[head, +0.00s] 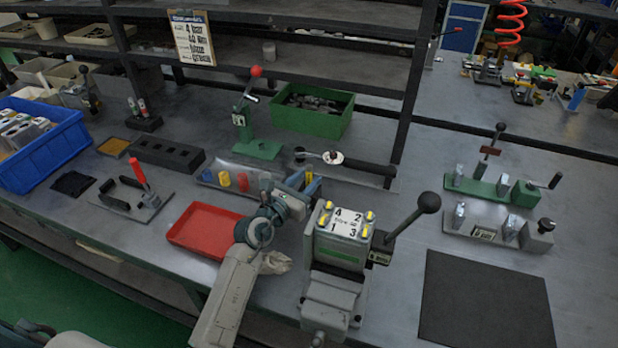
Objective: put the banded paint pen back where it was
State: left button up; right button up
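Two small pens with red and pale parts (142,108) stand upright in a black block (146,123) at the left of the bench. They are too small to tell whether either is the banded paint pen. My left gripper (304,183) is over the middle of the bench, behind the grey valve block fixture (341,240) and right of the tray with coloured caps. Its fingers are partly hidden and small, so I cannot tell whether they are open or hold anything. My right gripper is not in view.
A red tray (206,229) lies left of my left arm. A dark block with holes (167,155), a blue crate (44,150) and a green bin (312,112) stand around. The fixture's black-knobbed lever (410,216) sticks out right. A dark mat (485,300) is bare.

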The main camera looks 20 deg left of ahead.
pick_arm(q)
jog(key=v, duration=1)
jog(key=shift+s, duration=0.2)
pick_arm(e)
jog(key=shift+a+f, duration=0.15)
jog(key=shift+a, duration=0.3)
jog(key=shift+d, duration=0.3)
